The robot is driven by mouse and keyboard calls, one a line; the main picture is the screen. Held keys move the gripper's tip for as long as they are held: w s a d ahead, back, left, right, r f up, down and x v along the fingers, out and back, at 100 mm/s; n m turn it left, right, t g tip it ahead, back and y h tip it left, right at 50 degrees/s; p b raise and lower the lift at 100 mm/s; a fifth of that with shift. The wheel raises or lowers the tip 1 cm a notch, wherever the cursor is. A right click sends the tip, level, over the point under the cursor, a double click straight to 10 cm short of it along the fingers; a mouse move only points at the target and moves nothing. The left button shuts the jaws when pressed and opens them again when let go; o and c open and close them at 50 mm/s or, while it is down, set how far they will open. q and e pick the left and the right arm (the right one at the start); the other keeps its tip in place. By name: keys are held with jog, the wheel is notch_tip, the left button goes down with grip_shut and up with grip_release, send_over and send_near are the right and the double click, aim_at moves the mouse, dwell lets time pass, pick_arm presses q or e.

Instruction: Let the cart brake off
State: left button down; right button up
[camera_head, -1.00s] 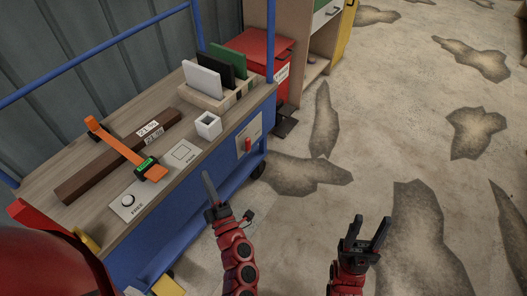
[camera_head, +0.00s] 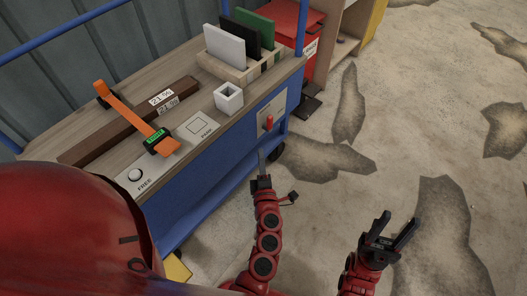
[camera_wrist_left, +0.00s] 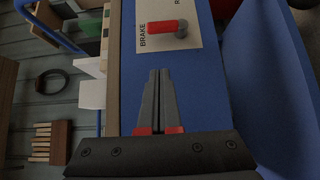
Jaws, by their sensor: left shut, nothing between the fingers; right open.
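The blue cart has a pale plate (camera_head: 272,110) on its side face with a red lever (camera_head: 268,121). In the left wrist view the plate (camera_wrist_left: 197,12) reads "BRAKE", and the red lever (camera_wrist_left: 163,26) lies across it from a grey pivot. My left gripper (camera_head: 262,158) is shut and empty, below the lever in the head view. In the left wrist view its fingertips (camera_wrist_left: 160,72) point toward the plate, with a gap of blue panel in the picture between them and the lever. My right gripper (camera_head: 402,228) is open and empty over the floor.
A red bin (camera_head: 297,35) stands beyond the cart. The floor at right is clear.

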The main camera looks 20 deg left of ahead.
aim_at(267, 130)
pick_arm(q)
jog(key=w+a+b, duration=0.1)
jog(key=w+a, duration=0.1)
jog(key=w, duration=0.9)
jog(key=shift+r, duration=0.1)
